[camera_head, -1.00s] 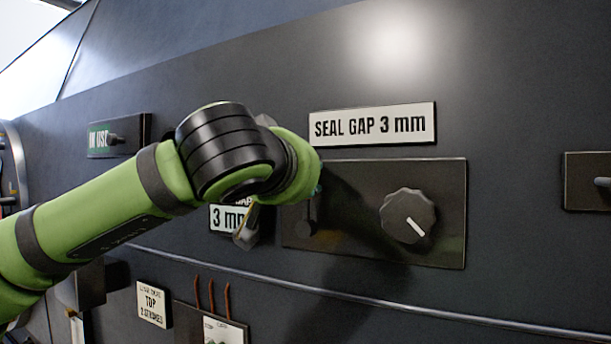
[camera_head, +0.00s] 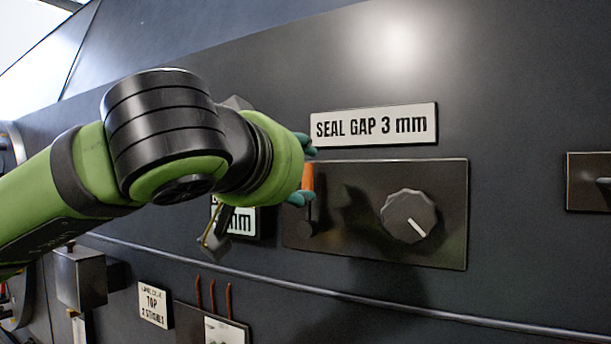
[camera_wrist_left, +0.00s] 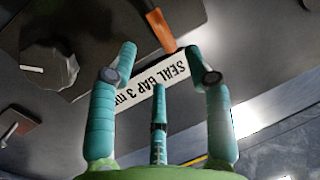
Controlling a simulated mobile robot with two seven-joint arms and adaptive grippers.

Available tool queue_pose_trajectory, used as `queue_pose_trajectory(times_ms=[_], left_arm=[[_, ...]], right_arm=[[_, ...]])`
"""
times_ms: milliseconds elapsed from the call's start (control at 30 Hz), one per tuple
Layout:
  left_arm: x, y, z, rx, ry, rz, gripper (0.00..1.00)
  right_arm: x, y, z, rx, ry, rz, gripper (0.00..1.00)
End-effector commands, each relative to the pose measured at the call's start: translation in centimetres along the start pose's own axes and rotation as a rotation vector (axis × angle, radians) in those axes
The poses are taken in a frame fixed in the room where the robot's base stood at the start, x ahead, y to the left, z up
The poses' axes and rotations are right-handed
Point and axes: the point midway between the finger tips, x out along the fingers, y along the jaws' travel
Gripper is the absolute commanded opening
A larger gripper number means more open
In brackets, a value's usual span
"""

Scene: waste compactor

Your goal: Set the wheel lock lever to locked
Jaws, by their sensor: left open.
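A lever with an orange handle (camera_head: 307,178) points up from a dark plate (camera_head: 350,240), left of a black knob; no label naming it as the wheel lock shows. In the left wrist view the orange handle (camera_wrist_left: 158,28) lies ahead of the fingertips, between their lines. My left gripper (camera_head: 302,171) is open, with its teal fingertips around the handle's height in the head view. Its fingers (camera_wrist_left: 161,62) are spread and empty in the wrist view. Contact with the handle cannot be told. My right gripper is not in view.
The black knob (camera_head: 408,216) has a white pointer mark. A "SEAL GAP 3 mm" sign (camera_head: 374,124) is above the plate. Another small plate (camera_head: 588,182) is at the far right.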

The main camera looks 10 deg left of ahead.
Motion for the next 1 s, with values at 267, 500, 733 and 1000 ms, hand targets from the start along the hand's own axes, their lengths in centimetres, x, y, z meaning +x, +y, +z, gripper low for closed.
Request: queue_pose_trajectory(times_ms=[267, 500, 733, 1000], left_arm=[[-4.6, 0.0, -0.1, 0.000, 0.002, 0.000, 0.51], [-5.4, 0.0, 0.0, 0.000, 0.000, 0.000, 0.51], [-5.4, 0.0, 0.0, 0.000, 0.000, 0.000, 0.51], [-5.4, 0.0, 0.0, 0.000, 0.000, 0.000, 0.51]], right_arm=[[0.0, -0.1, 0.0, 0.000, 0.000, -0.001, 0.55], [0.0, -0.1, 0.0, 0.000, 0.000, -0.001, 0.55], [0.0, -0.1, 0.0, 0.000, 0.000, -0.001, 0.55], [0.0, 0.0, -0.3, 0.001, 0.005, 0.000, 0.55]])
